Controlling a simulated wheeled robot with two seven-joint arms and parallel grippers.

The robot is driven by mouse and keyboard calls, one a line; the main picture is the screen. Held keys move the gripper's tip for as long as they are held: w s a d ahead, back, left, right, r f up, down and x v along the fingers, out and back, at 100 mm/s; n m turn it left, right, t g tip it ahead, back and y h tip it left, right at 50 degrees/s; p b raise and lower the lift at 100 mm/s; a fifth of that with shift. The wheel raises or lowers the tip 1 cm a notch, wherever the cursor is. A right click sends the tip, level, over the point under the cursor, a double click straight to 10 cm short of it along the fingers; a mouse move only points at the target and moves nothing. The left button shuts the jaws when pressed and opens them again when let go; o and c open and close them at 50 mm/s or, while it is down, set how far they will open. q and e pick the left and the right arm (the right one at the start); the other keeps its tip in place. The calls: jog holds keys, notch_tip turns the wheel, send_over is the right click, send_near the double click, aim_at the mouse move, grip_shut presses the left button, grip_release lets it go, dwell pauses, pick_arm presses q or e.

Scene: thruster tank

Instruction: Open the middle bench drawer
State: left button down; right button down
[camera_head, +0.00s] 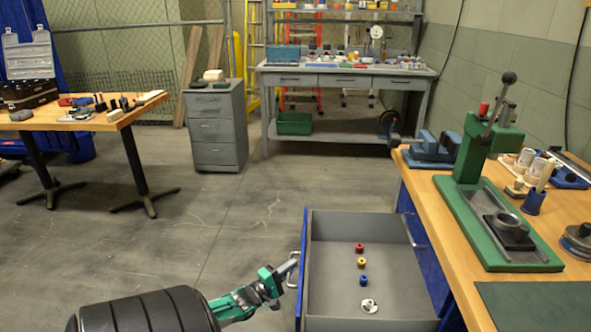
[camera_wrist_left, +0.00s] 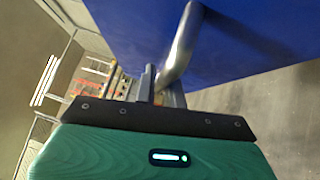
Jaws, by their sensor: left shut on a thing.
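The bench drawer (camera_head: 345,225) is pulled out from the workbench at the right, and its grey inside shows. Its blue front (camera_head: 303,262) faces left and carries a metal bar handle (camera_head: 292,272). My left gripper (camera_head: 286,270) is shut on this handle. In the left wrist view the handle (camera_wrist_left: 180,48) runs down between the fingers against the blue drawer front (camera_wrist_left: 240,40). Inside the drawer lie a red piece (camera_head: 360,247), a yellow piece (camera_head: 361,262), a blue piece (camera_head: 364,280) and a silvery round part (camera_head: 369,306). My right gripper is not in view.
The wooden workbench top (camera_head: 420,215) holds a green press (camera_head: 485,160) and a blue vise (camera_head: 432,150). A wooden table (camera_head: 85,120) stands at the left. A grey cabinet (camera_head: 216,128) and grey bench (camera_head: 345,85) stand behind. The floor left of the drawer is clear.

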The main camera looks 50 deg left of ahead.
pick_arm(q)
jog(key=c, duration=1.5)
grip_release()
jog(key=shift+s, duration=0.1)
